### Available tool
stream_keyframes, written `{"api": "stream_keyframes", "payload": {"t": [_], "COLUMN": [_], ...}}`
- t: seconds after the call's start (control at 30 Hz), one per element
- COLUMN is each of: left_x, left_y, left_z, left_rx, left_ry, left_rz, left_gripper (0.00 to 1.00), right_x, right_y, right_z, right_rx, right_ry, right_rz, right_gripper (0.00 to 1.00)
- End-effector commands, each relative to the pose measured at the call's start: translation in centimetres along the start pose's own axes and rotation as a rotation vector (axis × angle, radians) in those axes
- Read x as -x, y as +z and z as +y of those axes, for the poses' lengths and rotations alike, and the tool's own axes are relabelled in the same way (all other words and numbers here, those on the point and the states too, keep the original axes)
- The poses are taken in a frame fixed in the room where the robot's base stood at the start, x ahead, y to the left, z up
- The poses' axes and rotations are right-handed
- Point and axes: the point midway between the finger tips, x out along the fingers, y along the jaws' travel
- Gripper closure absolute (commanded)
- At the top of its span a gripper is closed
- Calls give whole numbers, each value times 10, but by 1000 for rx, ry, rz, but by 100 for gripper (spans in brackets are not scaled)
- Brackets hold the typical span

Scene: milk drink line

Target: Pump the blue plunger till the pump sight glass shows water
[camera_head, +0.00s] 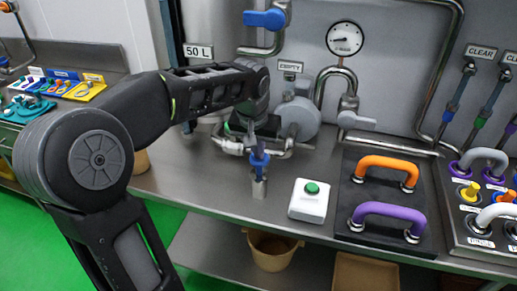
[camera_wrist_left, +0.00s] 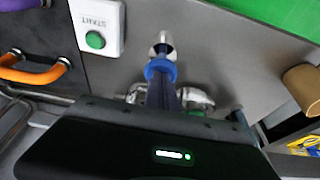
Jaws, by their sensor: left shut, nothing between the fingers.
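The blue plunger (camera_head: 260,161) stands upright on a metal cylinder (camera_head: 259,188) near the front of the steel counter. It also shows in the left wrist view as a round blue knob (camera_wrist_left: 159,68) on a metal stem. My left gripper (camera_head: 254,143) is shut with nothing in it, pointing down right over the plunger. Its tips look to be at the knob's top; whether they touch I cannot tell. The round grey pump (camera_head: 299,118) sits behind, with a sign reading EMPTY (camera_head: 290,66) above it. I cannot make out any water in a sight glass. My right gripper is not in view.
A white box with a green START button (camera_head: 312,188) stands right of the plunger. Orange (camera_head: 387,168) and purple (camera_head: 388,213) handles sit on a dark plate beyond it. A blue-handled valve (camera_head: 264,19) and a gauge (camera_head: 344,38) are at the back wall.

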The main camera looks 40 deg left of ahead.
Motion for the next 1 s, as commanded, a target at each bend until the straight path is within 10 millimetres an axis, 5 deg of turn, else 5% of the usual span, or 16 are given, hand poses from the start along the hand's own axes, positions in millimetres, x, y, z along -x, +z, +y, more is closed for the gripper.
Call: {"api": "stream_keyframes", "payload": {"t": [0.23,0.6,0.77,1.0], "left_x": [-36,-38,-34,0], "left_y": [11,14,12,-4], "left_z": [0,0,0,-2], "left_rx": [0,0,0,-1], "left_ry": [0,-1,-1,0], "left_rz": [-2,-10,-12,-2], "left_gripper": [100,100,100,100], "right_x": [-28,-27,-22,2], "right_y": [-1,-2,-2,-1], "right_z": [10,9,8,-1], "right_rx": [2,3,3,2], "right_ry": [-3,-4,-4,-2], "right_rz": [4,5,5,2], "right_gripper": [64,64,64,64]}}
